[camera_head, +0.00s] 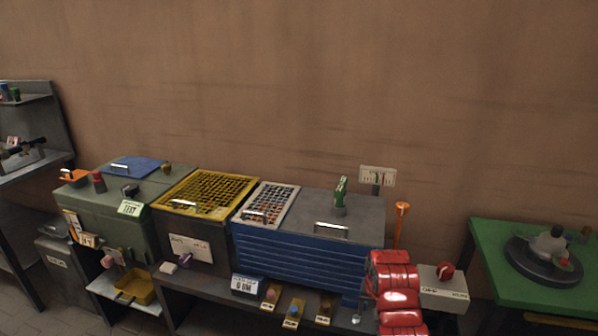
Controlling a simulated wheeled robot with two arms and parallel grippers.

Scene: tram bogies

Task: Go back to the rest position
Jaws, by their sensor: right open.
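My right gripper (360,312) is at the bottom, right of centre, at the end of my red right arm. It is small and partly hidden by the arm, and it is open. I see nothing between its fingers. It is in front of the right end of the blue ribbed cabinet (300,262). I cannot tell whether it touches anything. My left gripper is not in view.
A switch box (442,288) with a red knob is close right of my arm. A yellow grid tray (208,192) and green test box (125,225) stand left. A green table (490,240) holds a dark turntable (545,268). Small pedals (292,312) line the lower shelf.

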